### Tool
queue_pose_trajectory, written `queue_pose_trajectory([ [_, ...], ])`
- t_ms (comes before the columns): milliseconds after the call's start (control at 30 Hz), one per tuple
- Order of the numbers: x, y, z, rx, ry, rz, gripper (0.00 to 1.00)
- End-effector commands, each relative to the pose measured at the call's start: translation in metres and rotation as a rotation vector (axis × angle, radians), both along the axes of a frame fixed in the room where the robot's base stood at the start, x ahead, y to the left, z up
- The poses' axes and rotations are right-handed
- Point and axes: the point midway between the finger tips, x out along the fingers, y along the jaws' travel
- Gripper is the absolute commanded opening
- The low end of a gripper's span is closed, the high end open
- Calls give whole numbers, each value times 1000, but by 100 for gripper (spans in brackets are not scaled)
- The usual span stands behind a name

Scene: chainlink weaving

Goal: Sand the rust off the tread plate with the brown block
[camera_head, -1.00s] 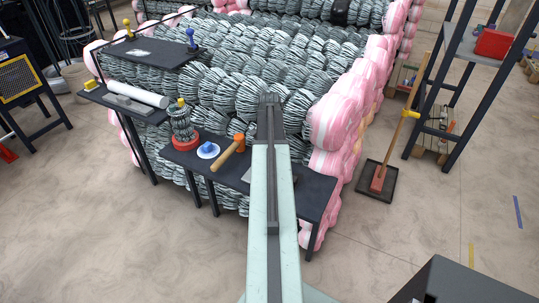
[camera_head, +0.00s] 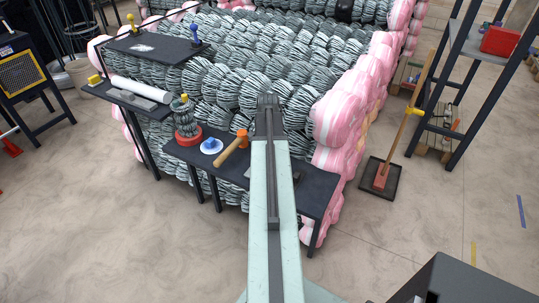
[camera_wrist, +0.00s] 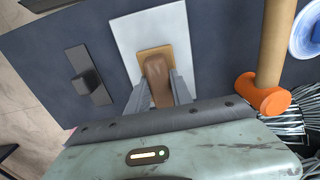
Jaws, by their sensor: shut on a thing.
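In the wrist view, the tread plate (camera_wrist: 125,40) is a pale grey rectangle lying flat on the dark bench. The brown block (camera_wrist: 158,78) has a brown grip above a wider tan base, and it sits over the plate's lower middle. My gripper (camera_wrist: 161,92) is shut on the brown grip, one finger on each side. I cannot tell whether the base presses on the plate. No rust shows on the visible part of the plate. In the head view my arm hides the gripper and the block.
A dark block on a flat base (camera_wrist: 88,78) lies left of the plate. An orange-headed mallet (camera_wrist: 264,95) and a blue-and-white round thing (camera_wrist: 310,30) lie to the right. The bench (camera_head: 315,190) stands against striped grey and pink bundles (camera_head: 345,115). Open floor lies left.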

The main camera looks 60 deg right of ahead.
Motion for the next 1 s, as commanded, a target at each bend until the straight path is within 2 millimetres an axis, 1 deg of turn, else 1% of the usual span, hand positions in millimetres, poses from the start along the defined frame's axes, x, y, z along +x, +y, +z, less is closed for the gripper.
queue_pose_trajectory([
  [33,-1,7,-2,5,0,1,0],
  [233,-1,11,-2,9,1,2,0],
  [433,-2,24,0,11,2,3,0],
  [600,-1,24,0,9,1,2,0],
  [833,-3,37,3,6,0,2,0],
  [1000,-2,36,2,5,0,1,0],
])
